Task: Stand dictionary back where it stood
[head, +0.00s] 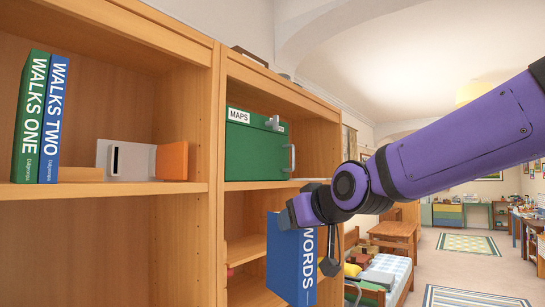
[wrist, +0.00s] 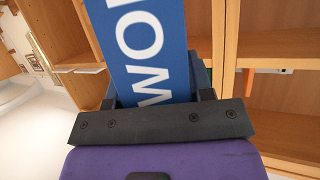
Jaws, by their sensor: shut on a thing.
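The dictionary is a blue book (head: 291,262) with WORDS in white along its spine. My gripper (head: 309,208) is shut on its upper part and holds it in the air in front of the right-hand shelf unit. In the wrist view the blue book (wrist: 148,50) extends away from the jaws, with part of the white lettering showing. On the left unit's shelf (head: 130,188) stand a green book, WALKS ONE (head: 30,117), and a blue book, WALKS TWO (head: 53,120), side by side. To their right are a grey bookend (head: 108,158) and an orange block (head: 172,161).
A green MAPS box (head: 255,146) with a handle sits on the right unit's upper shelf. A wooden upright (head: 215,130) divides the units. A low wooden piece (head: 80,174) lies beside WALKS TWO. A bed (head: 385,275) stands behind my gripper.

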